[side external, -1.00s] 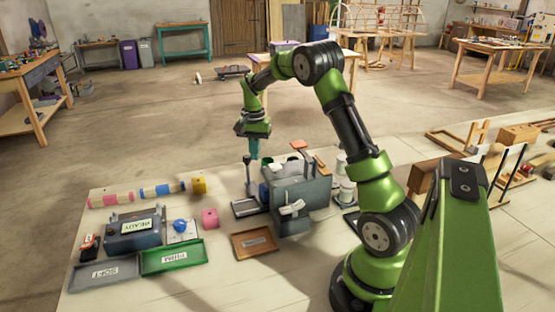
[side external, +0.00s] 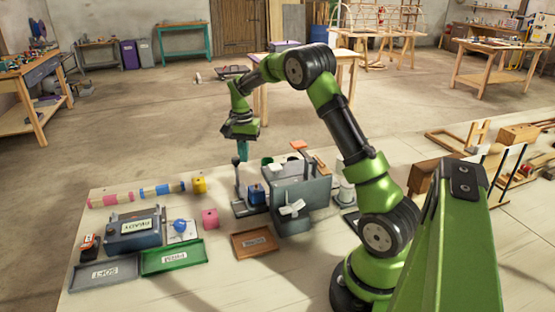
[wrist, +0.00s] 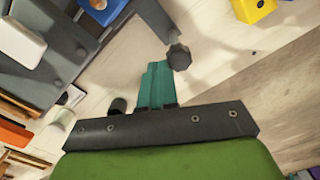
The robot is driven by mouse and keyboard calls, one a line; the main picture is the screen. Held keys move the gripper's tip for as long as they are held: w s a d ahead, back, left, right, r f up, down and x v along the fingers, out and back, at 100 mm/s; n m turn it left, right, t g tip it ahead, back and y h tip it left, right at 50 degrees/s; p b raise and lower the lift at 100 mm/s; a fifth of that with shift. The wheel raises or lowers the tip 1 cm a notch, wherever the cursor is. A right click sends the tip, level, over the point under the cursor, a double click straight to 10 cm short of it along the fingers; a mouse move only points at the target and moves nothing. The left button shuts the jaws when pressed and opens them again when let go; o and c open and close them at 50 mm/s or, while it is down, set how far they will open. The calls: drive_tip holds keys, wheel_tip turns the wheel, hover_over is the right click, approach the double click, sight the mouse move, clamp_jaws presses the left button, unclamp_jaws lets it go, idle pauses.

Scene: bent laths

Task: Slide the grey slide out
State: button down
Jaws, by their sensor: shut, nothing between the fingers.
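The grey slide (side external: 243,208) lies low at the left side of a grey housing (side external: 312,200) in the side view. An upright post (side external: 237,178) stands on it, and a blue block (side external: 256,193) sits beside the post towards the housing. My gripper (side external: 242,158) points down at the top of the post, its teal fingers shut and empty. In the wrist view the shut fingers (wrist: 157,66) are right beside a dark faceted knob (wrist: 179,57); I cannot tell whether they touch. The blue block (wrist: 103,8) is partly cut off at the top edge there.
A white bladed part (side external: 292,208) is on the housing's front. A brown tray (side external: 255,242) lies in front. A pink block (side external: 209,218), a yellow block (side external: 199,185), a green tray (side external: 172,257) and a grey READY box (side external: 134,231) are to the left. Bare bench lies behind the slide.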

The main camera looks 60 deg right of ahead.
drive_tip(key=shift+w+a, duration=0.85)
wheel_tip(320, 180, up, 6)
drive_tip(key=shift+s+d, duration=0.4)
drive_tip(key=shift+s, duration=0.05)
idle(0.6)
